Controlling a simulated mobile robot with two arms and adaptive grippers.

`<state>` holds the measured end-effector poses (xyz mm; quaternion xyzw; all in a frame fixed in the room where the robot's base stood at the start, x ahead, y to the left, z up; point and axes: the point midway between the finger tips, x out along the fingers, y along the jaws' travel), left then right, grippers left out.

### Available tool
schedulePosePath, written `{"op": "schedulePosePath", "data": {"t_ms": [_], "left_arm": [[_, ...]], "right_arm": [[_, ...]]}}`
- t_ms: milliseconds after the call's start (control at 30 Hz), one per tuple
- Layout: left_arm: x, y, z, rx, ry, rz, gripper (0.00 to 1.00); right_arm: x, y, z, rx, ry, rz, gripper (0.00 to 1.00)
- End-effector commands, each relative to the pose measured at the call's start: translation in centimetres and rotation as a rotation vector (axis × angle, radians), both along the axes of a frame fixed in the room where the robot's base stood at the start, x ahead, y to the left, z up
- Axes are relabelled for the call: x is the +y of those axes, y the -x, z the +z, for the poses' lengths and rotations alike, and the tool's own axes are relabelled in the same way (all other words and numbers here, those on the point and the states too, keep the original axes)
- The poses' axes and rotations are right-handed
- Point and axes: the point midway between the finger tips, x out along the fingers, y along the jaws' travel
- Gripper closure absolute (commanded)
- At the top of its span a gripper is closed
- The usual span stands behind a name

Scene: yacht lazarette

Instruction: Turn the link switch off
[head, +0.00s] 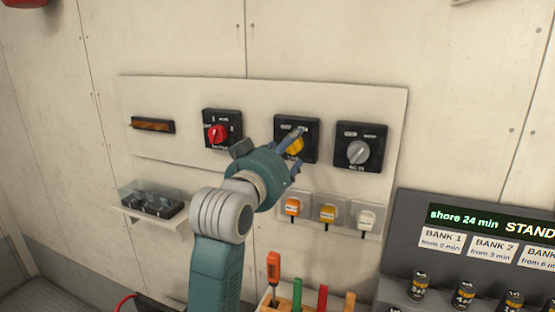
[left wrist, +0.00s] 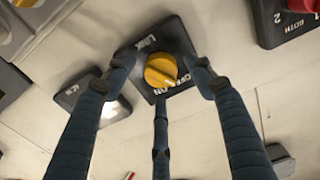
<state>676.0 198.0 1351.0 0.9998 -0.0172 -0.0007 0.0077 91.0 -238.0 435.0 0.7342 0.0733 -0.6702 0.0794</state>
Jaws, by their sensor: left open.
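The link switch is a black square plate (head: 311,128) with a yellow knob (head: 296,147) on the white wall panel. In the left wrist view the plate reads LINK, OFF and ON, and the yellow knob (left wrist: 160,70) sits in its middle. A small white mark on the knob is on the side of the OFF and ON words; I cannot tell exactly which it points at. My left gripper (head: 294,152) is in front of the switch, hiding part of it. Its three fingers (left wrist: 161,77) are spread around the knob, apart from it. My right gripper is not in view.
A red-knobbed switch (head: 217,134) is to the left, a grey-knobbed switch (head: 359,152) close to the right. A small shelf with a clear-covered box (head: 150,200) is lower left, a battery display console (head: 480,235) lower right.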

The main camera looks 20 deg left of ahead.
Motion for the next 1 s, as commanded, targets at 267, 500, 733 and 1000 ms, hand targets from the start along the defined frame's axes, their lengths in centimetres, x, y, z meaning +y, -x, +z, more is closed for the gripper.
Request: {"op": "schedulePosePath", "data": {"t_ms": [267,500,733,1000], "left_arm": [[0.2,6.0,0.1,-0.003,0.000,0.000,0.45],[0.3,9.6,0.0,-0.002,0.000,0.000,0.45],[0.4,10.5,0.0,0.000,0.000,0.000,0.45],[0.4,10.5,0.0,0.000,0.000,0.000,0.45]], "right_arm": [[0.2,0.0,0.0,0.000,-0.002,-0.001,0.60],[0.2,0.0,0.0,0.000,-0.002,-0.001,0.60],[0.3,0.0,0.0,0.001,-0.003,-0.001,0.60],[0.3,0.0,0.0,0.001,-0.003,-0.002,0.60]]}}
